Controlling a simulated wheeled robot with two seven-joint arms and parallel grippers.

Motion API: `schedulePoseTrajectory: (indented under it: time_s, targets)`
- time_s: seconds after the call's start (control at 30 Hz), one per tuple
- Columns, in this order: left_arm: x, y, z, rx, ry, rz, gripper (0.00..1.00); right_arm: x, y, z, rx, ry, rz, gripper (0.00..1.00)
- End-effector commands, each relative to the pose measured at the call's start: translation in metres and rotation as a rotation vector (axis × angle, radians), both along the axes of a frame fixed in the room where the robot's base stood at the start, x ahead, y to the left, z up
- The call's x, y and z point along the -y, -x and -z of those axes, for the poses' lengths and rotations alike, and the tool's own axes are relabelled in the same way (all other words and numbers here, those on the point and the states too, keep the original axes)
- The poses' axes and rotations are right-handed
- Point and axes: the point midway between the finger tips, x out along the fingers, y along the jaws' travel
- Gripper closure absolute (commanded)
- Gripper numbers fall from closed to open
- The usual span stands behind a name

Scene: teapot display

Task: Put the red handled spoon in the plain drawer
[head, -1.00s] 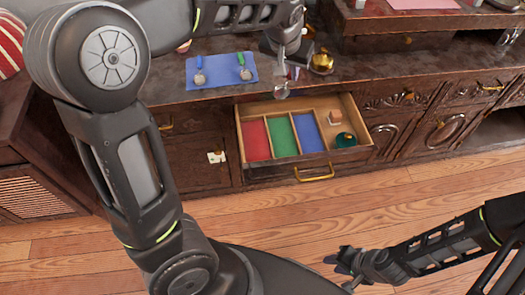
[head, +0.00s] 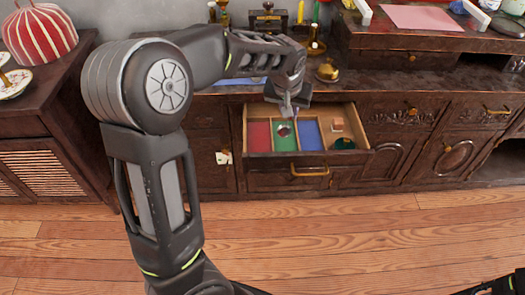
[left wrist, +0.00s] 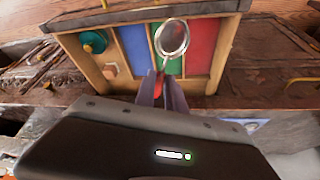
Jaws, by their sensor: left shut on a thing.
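The red handled spoon is in my left gripper (head: 289,108), which is shut on its handle. In the left wrist view the red handle (left wrist: 160,84) sits between the fingertips (left wrist: 163,95), and the round metal bowl (left wrist: 172,37) points away. The spoon's bowl (head: 284,131) appears over the green compartment in the head view; whether it touches the bottom I cannot tell. The open drawer (head: 260,163) has a plain front with a brass handle and red, green and blue compartments. My right gripper is out of view.
The drawer's bare-wood compartment holds a small pinkish block (head: 337,124) and a teal round item (head: 344,144). A blue mat (head: 232,81) on the counter is mostly hidden by my arm. A brass bell-shaped item (head: 328,72) stands near the counter's front. Neighbouring fronts (head: 405,112) are carved.

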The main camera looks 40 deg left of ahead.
Motion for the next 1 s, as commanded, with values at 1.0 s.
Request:
schedulePoseTrajectory:
  time_s: [1.0]
  targets:
    - [-0.109,-0.005,0.068,0.002,-0.004,-0.344,1.00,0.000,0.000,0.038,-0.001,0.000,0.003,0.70]
